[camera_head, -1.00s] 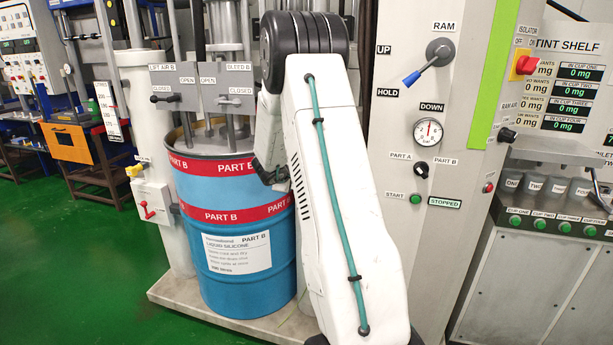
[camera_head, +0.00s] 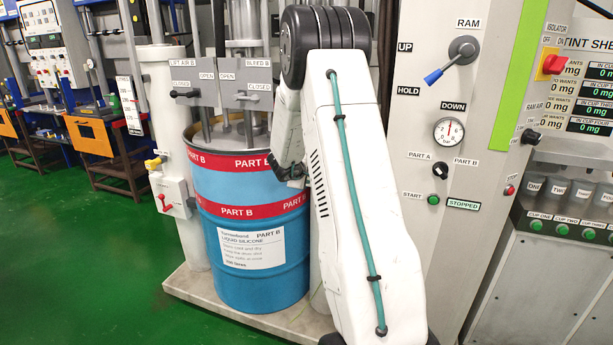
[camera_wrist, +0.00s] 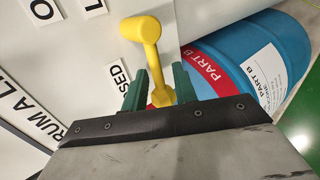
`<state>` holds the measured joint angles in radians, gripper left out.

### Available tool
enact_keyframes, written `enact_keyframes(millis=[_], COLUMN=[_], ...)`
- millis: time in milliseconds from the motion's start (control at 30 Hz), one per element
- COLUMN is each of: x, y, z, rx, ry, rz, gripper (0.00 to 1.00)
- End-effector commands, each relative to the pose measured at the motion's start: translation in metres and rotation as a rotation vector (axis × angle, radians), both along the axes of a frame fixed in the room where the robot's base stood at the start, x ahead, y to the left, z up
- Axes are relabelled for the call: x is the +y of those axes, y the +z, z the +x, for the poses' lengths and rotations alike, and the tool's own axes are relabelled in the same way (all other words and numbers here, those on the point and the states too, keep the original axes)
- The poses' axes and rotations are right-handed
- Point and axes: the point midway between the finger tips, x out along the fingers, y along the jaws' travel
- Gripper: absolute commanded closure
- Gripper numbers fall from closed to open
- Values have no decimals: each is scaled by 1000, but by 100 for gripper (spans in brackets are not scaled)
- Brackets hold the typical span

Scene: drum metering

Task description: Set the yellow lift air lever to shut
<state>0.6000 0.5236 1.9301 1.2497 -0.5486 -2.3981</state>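In the wrist view a yellow lever (camera_wrist: 151,55) with a round knob stands out from a white panel. A partly cut-off label reading "DRUM A LI" (camera_wrist: 60,148) and one ending in "SED" (camera_wrist: 118,76) are beside it. My gripper (camera_wrist: 161,88) has its two green fingers apart, one on each side of the lever's lower end, with small gaps seeming to show. In the head view my fingers are hidden behind my arm. A yellow lever (camera_head: 153,163) shows there on the left column, away from my arm; I cannot tell whether it is the same one.
The blue Part B drum (camera_head: 243,211) stands on a pale plinth (camera_head: 190,286), left of my arm. The ram cabinet (camera_head: 415,235) is to the right. Green floor (camera_head: 90,250) is open at the left.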

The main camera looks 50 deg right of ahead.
Motion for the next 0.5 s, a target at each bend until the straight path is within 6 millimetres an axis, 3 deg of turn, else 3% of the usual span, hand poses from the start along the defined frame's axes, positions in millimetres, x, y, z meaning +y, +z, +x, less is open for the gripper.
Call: enact_keyframes(millis=[300, 500], x=[41, 56], y=[30, 41], z=[-12, -16], rx=[-3, -1], ry=[3, 3], rz=[-2, -2], gripper=[72, 72])
